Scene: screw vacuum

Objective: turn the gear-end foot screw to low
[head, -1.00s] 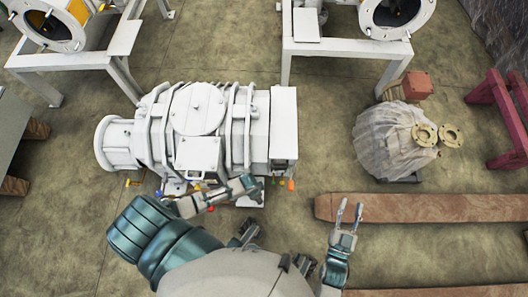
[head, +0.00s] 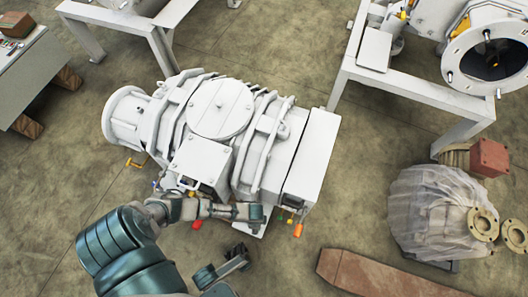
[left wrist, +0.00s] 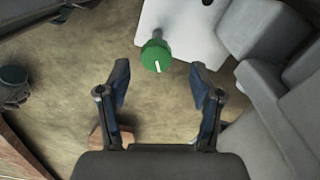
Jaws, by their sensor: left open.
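The white vacuum machine (head: 215,140) lies across the middle of the head view, with small coloured knobs along its near edge. In the left wrist view a green screw knob (left wrist: 156,55) with a white line on top stands by a pale foot plate (left wrist: 185,30). The line runs nearly up and down in the picture. My left gripper (left wrist: 162,82) is open and empty, its fingers apart on either side below the knob and not touching it.
An orange-red knob (head: 298,230) and a red knob (head: 197,225) are on the machine's near side. A wrapped machine (head: 435,215) stands at the right, near a brown beam (head: 385,275). White frames stand behind. Bare floor lies between.

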